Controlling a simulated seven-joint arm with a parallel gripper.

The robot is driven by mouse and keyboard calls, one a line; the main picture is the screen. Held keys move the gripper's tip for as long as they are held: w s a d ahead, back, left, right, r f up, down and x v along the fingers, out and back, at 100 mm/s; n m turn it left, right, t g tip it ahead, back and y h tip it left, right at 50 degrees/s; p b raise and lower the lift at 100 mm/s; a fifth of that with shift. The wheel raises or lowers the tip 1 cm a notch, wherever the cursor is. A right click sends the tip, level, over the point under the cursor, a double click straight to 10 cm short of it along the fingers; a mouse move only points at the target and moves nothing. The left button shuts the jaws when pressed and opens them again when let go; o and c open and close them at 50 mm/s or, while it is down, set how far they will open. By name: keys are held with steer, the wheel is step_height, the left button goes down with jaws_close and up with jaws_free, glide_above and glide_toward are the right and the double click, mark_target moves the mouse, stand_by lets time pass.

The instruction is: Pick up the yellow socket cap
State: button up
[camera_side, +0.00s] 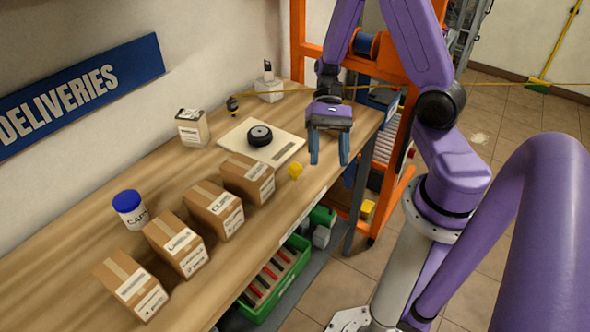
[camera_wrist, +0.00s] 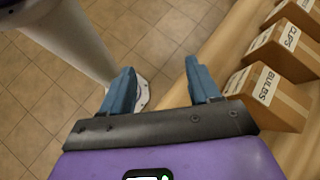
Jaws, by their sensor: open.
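The yellow socket cap (camera_side: 295,171) is small and stands on the wooden bench near its front edge, just right of the nearest cardboard box in the side view. My gripper (camera_side: 329,160) is open and empty, its blue fingers pointing down near the bench's front edge. In the side view the fingers appear to the right of the cap and apart from it. In the wrist view the open fingers (camera_wrist: 158,70) have floor tiles and the bench edge beyond them. The cap does not show in the wrist view.
Several cardboard boxes (camera_side: 208,208) line the bench (camera_side: 90,236); a box marked BULBS (camera_wrist: 268,95) is right of my fingers. A black wheel (camera_side: 260,135) lies on a pale board (camera_side: 285,152). A blue-lidded jar (camera_side: 130,209) stands behind. A green crate (camera_side: 262,312) sits below the edge.

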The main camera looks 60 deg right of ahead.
mark_target(291, 174)
steer(key=w+d+f+m+t+y, duration=0.1)
steer(key=w+d+m+t, duration=0.1)
steer(key=m, duration=0.2)
steer(key=w+d+f+m+t+y, duration=0.2)
steer(key=d+m+t, duration=0.1)
steer(key=m, duration=0.1)
steer(key=w+d+f+m+t+y, duration=0.1)
steer(key=w+d+f+m+t, duration=0.1)
steer(key=d+m+t, duration=0.1)
steer(key=shift+w+f+m+y, duration=0.15)
steer(key=shift+m+y, duration=0.25)
steer(key=shift+m, duration=0.1)
steer(key=x, duration=0.5)
steer(key=shift+w+a+f, duration=0.1)
steer(key=shift+a, duration=0.15)
steer(key=shift+w+x, duration=0.15)
steer(key=shift+x, duration=1.4)
steer(key=shift+w+x, duration=0.15)
steer(key=shift+x, duration=1.45)
steer(key=shift+d, duration=0.1)
steer(key=shift+c, duration=0.3)
steer(key=c, duration=1)
